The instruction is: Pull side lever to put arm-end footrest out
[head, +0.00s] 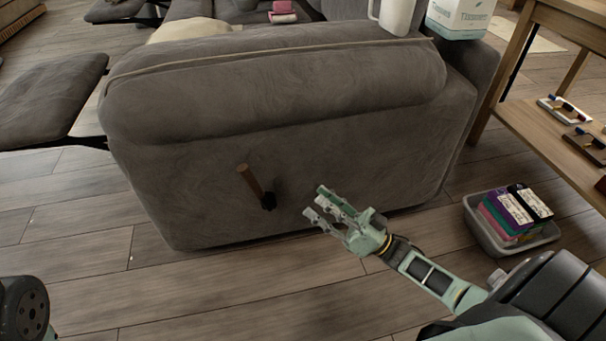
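The side lever (251,181) is a short brown wooden handle on a dark pivot, on the side of the grey sofa (270,90). It tilts up and to the left. My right gripper (314,201) is just right of the lever's pivot, apart from it in the picture, with its fingers spread and nothing between them. A grey footrest (50,98) sticks out at the left of the sofa, on a dark support. My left gripper is not in view; only a dark part of mine shows at the bottom left.
A grey bin (485,228) with colourful boxes stands on the floor at the right, beside a wooden shelf table (555,110). A white pitcher (396,14) and a tissue box (459,17) rest on the sofa arm. The wooden floor in front is clear.

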